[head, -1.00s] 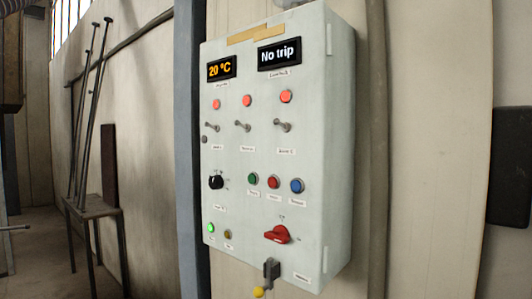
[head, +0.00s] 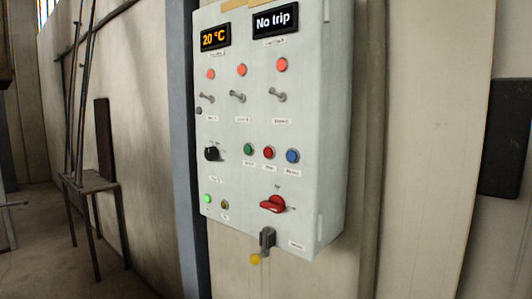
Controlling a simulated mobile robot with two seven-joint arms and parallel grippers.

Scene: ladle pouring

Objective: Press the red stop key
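A pale control box (head: 240,185) hangs on the wall. A dark red round key (head: 268,153) sits in its middle row, between a green key (head: 248,149) and a blue key (head: 292,156). Its label below is too small to read. Three lighter red round lamps or buttons sit higher up, one of them at the right (head: 281,65). A red rotary handle (head: 272,204) is at the lower right of the box. Neither of my grippers is in view.
Three toggle levers and a black knob (head: 212,153) stick out. A metal stand (head: 92,184) with rods is at left. The space before the box looks clear.

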